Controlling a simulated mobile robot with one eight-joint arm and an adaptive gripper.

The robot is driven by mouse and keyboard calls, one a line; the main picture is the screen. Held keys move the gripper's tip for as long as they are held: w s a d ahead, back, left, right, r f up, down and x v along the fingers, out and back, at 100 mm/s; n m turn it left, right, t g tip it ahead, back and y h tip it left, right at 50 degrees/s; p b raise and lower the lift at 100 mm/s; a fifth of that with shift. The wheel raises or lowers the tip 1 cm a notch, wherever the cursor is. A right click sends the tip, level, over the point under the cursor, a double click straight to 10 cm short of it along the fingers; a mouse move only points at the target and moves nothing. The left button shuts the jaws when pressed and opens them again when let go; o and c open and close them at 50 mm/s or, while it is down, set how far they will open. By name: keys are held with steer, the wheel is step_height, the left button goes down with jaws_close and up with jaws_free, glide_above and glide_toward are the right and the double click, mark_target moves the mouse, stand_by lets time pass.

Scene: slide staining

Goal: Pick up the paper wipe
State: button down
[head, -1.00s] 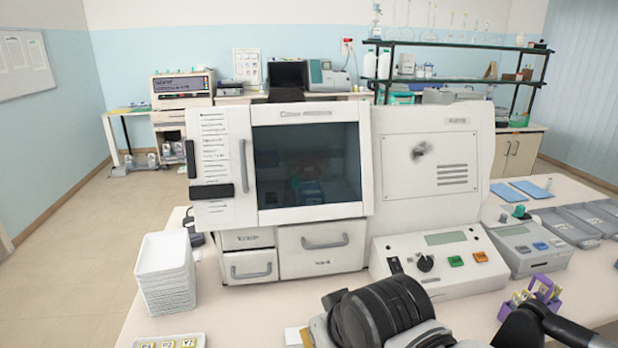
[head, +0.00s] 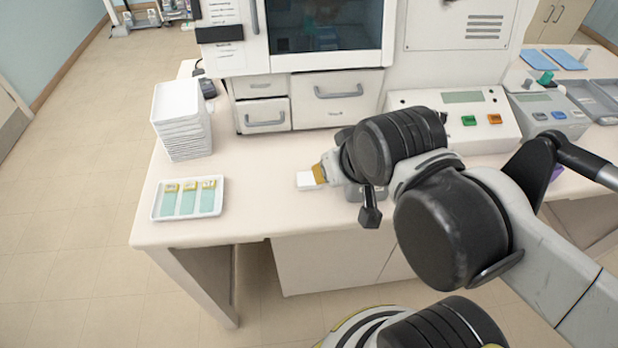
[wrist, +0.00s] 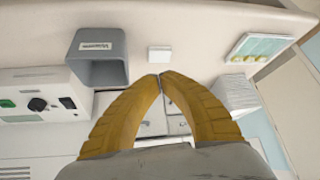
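The paper wipe (head: 306,180) looks like a small white square pad lying flat on the bench, left of my gripper in the head view. It also shows in the wrist view (wrist: 159,55), just beyond the fingertips, with a visible gap in the picture. My gripper (wrist: 161,76) has two yellow fingers whose tips meet, with nothing seen between them. In the head view, only a bit of yellow finger (head: 319,173) shows beside the wipe; my arm hides the rest.
A grey labelled bin (wrist: 98,60) stands close to the wipe. A white tray with several slides (head: 160,213) lies near the bench's left front. A stack of white trays (head: 182,125) stands behind it. The white machine (head: 335,90) and control box (head: 480,128) fill the back.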

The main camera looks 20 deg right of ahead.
steer(key=c, duration=1.3)
jaws_free()
steer(key=shift+r, duration=0.15)
steer(key=o, duration=0.8)
steer(key=shift+w+r+m+g+p, duration=0.3)
steer(key=shift+w+r+g+p, duration=0.3)
steer(key=shift+w+p, duration=0.35)
steer(key=shift+o, duration=0.2)
steer(key=m+g+p, duration=0.3)
steer(key=g+p, duration=0.1)
steer(key=g, duration=0.2)
glide_above(309, 178)
steer(key=f, duration=0.6)
steer(key=d+f, duration=0.1)
steer(key=f, duration=0.3)
steer(key=shift+w+f, duration=0.1)
steer(key=shift+w, duration=0.15)
steer(key=shift+s+a+f+b, duration=0.15)
steer(key=shift+f+b, duration=0.15)
steer(key=shift+f, duration=0.6)
steer(key=shift+a+f+b, duration=0.15)
steer(key=shift+f+b, duration=0.2)
steer(key=shift+f, duration=0.55)
steer(key=shift+s+a+f+b, duration=0.15)
steer(key=shift+f+b, duration=0.15)
steer(key=shift+f, duration=0.6)
